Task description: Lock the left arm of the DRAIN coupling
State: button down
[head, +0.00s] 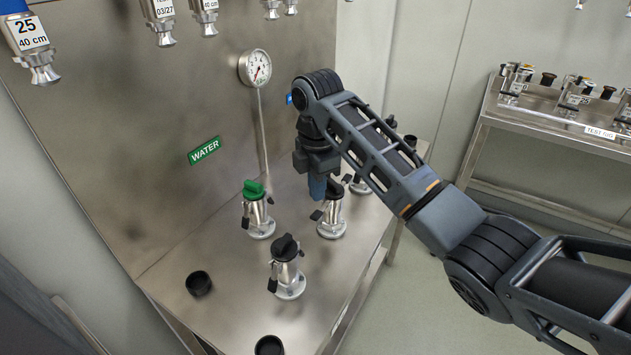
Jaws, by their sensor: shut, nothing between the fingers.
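Several metal couplings with side lever arms stand on the steel bench. No DRAIN label is readable, so I cannot tell which coupling is the DRAIN one. A coupling with a black cap (287,268) stands at the front, with a dark lever low on its left side. Another coupling (332,222) stands right under my gripper, partly hidden by it, with a dark lever at its left. One more (360,187) is mostly hidden behind my arm. My gripper (318,190) points down with its blue fingers shut and empty, just above the second coupling; contact cannot be told.
A green-capped coupling (257,212) stands below the green WATER label (204,150). A pressure gauge (255,68) is on the back panel. Black caps (198,283) lie on the bench (225,250) at the front left. A side table (560,135) with fittings stands right.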

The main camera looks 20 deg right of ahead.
aim_at(317, 214)
jog(key=shift+f, duration=1.95)
notch_tip(317, 214, down, 4)
jog(key=b, duration=0.5)
jog(key=shift+s+f, duration=0.15)
jog(key=shift+f, duration=0.1)
jog(key=shift+w+d+f, duration=0.2)
jog(key=shift+w+f, duration=0.05)
jog(key=shift+f, duration=0.45)
jog(key=shift+s+a+r+p, duration=0.45)
jog(key=shift+r+p, duration=0.2)
jog(key=shift+p, duration=0.25)
notch_tip(317, 214, up, 3)
jog(key=p, duration=0.2)
jog(key=shift+w+p, duration=0.1)
jog(key=shift+p, duration=0.25)
jog(key=shift+r, duration=1.45)
